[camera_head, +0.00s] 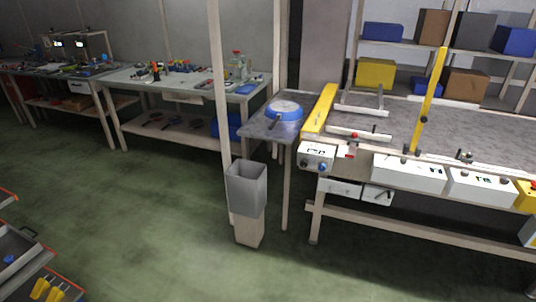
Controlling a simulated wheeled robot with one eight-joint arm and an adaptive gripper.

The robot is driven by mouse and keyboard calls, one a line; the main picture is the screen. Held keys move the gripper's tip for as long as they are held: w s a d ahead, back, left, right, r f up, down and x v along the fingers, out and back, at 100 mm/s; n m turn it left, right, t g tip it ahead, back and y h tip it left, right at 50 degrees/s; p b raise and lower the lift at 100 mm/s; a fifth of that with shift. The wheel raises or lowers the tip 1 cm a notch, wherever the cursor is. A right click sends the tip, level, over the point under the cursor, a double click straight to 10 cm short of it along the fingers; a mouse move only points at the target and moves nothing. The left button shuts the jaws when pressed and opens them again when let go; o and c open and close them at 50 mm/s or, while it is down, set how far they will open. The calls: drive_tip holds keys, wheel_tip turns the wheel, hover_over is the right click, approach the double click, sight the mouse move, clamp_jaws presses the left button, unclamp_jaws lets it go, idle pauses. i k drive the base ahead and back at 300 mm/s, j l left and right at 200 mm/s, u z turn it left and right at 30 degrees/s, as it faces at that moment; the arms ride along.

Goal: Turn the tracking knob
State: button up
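The pan conveyor (441,120) stands at the right, with a dark belt. A small white control box (317,152) is fixed at its near left corner. On the box's front are a dark round knob (304,163) and a blue round knob (323,167); their labels are too small to read, so I cannot tell which is the tracking knob. A red button (354,136) sits on the rail to the right of the box. My gripper is not in view.
A blue pan (285,110) rests on the dark end table. Cluttered workbenches (185,88) line the back wall. Green floor is open at centre; trays (19,240) are at lower left.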

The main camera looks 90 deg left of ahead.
sight(322, 166)
drive_tip(key=u, duration=2.8)
drive_tip(key=i+l, duration=0.15)
drive_tip(key=i, duration=0.25)
drive_tip(key=i+l+u, duration=0.1)
drive_tip(key=i, duration=0.3)
drive_tip(key=i+l, duration=0.2)
drive_tip(key=i, duration=0.2)
drive_tip(key=u, duration=0.05)
